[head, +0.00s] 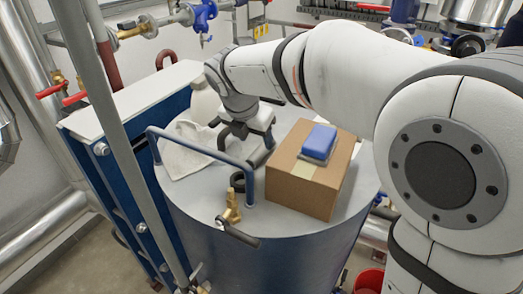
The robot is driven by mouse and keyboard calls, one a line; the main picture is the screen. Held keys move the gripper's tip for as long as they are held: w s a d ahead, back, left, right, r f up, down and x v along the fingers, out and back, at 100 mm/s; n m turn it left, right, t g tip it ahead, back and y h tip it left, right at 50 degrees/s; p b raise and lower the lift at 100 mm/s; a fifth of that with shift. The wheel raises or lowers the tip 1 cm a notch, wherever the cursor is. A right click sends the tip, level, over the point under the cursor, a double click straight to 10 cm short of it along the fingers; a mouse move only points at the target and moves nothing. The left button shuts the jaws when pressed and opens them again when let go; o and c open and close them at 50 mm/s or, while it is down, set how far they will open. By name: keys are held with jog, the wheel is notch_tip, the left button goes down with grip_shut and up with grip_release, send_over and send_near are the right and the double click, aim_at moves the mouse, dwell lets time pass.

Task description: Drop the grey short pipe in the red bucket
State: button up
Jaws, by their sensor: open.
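My gripper (245,146) is open, pointing down low over the grey round tank top, behind the blue handrail and left of the cardboard box. A dark grey, short rounded shape (262,157) shows beside its right finger. It may be the grey short pipe or part of the finger; I cannot tell which. No other grey short pipe can be made out. The red bucket (369,279) stands low at the bottom right, beside the tank, partly cut off by the frame edge and my arm.
The tank top (290,222) holds a cardboard box (305,183) with a blue item (319,141) on it, a white cloth (186,150), a white bottle (204,102), a black ring (239,189) and a brass valve (231,208). A blue handrail (200,149) and a vertical pipe (118,140) stand nearby.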

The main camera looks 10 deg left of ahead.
aim_at(260, 148)
jog(key=p+x, duration=0.1)
jog(key=x, duration=0.5)
jog(key=shift+w+p, duration=0.15)
jog(key=shift+p, duration=0.2)
jog(key=shift+c, duration=0.4)
jog(key=c, duration=1)
grip_shut()
jog(key=shift+r, duration=0.15)
